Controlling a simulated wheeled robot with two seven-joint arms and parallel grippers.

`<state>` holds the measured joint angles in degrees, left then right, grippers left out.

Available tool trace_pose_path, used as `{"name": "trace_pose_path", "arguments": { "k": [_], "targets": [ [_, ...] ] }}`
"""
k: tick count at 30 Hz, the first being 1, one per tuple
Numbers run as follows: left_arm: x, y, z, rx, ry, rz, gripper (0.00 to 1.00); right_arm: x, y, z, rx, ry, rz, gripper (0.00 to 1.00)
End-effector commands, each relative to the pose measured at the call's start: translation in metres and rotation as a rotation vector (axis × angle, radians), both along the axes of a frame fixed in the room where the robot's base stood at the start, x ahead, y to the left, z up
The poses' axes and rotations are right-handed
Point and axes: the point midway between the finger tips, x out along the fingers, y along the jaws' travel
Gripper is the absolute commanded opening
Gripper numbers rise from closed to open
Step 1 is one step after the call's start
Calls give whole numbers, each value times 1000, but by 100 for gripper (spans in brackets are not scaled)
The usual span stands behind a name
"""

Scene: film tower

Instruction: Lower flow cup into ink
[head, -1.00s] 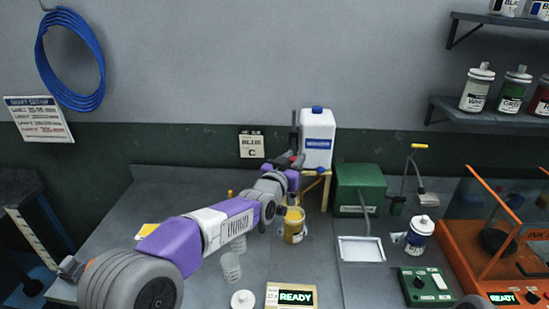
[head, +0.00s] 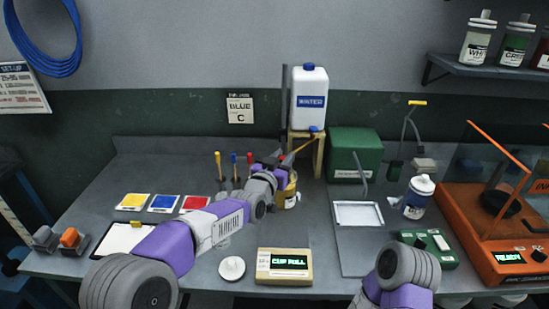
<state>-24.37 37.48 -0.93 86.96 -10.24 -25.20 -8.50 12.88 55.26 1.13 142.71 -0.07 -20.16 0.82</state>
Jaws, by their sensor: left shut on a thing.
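The yellow ink can (head: 291,197) stands on the bench in front of the small wooden stand. My left gripper (head: 283,162) is over the can's mouth, shut on the flow cup. The cup itself is hidden by my gripper and the can wall, so I cannot see how deep it sits. A small display box (head: 285,265) at the front of the bench reads "CUP FULL" in green. My right gripper is out of view; only a link of my right arm shows at the lower right.
A white water jug (head: 310,98) stands on the wooden stand (head: 319,155) behind the can. A white lid (head: 232,268) lies in front. The orange machine (head: 485,235) is far right.

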Motion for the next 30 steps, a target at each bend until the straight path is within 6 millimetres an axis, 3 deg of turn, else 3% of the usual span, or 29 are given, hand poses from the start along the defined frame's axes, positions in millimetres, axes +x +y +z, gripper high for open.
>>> {"name": "trace_pose_path", "arguments": {
  "k": [8,9,12,23,30],
  "targets": [
    [0,1,-4,3,6,0,0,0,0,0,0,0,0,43],
    [0,1,-4,3,6,0,35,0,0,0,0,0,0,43],
    [0,1,-3,3,5,0,50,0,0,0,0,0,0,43],
    [-3,2,-1,1,3,1,50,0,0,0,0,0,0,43],
    [-27,16,-1,2,3,1,50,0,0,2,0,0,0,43]
  ]
}}
